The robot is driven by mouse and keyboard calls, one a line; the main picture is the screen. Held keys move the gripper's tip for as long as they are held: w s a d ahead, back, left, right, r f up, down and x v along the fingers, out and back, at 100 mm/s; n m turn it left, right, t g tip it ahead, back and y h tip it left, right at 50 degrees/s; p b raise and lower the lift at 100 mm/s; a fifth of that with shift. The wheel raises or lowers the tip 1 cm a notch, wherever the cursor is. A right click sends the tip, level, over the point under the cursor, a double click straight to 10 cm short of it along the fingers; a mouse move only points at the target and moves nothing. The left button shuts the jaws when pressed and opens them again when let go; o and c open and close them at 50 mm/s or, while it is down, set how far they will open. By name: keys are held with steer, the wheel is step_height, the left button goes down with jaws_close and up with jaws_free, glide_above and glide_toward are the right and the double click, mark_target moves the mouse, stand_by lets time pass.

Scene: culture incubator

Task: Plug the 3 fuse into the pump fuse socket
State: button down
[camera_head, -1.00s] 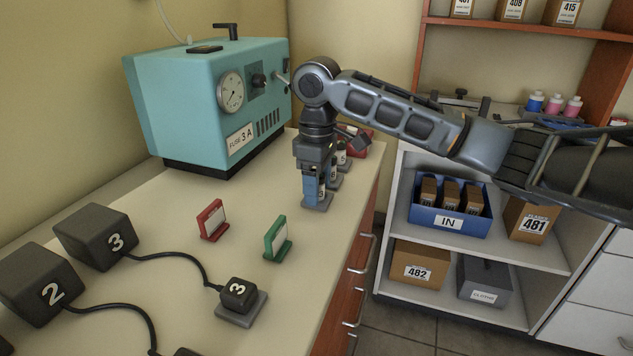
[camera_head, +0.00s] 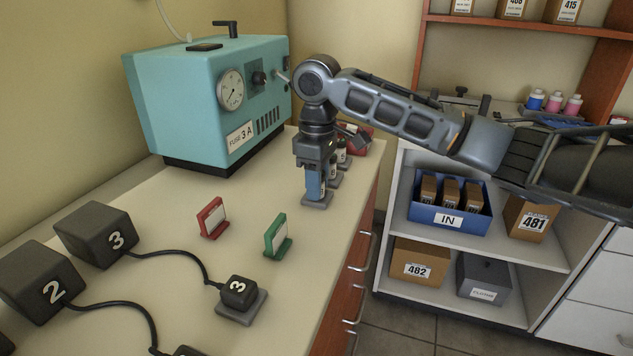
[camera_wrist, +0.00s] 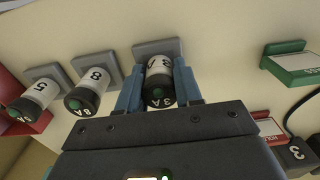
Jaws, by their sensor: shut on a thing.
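The 3 A fuse (camera_wrist: 160,82), a white-banded cylinder with a dark cap marked 3A, sits on a square grey base (camera_wrist: 160,46). My gripper (camera_head: 315,186) is over the front base on the bench, and its blue fingers (camera_wrist: 159,86) are shut on the fuse from both sides. In the head view the fingers mostly hide the fuse. The teal pump (camera_head: 205,105) stands at the back left, with a gauge and a "FUSE 3 A" label (camera_head: 240,137). I cannot clearly make out its fuse socket.
Fuses marked 8 (camera_wrist: 88,93) and 5 (camera_wrist: 36,97) stand on bases beside the held one. A red card holder (camera_head: 212,218), a green one (camera_head: 277,238) and a cabled 3 block (camera_head: 239,293) are on the bench. Clear bench lies between pump and gripper.

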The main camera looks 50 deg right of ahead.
steer(key=shift+r, duration=0.2)
steer(key=shift+r+p, duration=2.85)
steer(key=shift+p, duration=0.3)
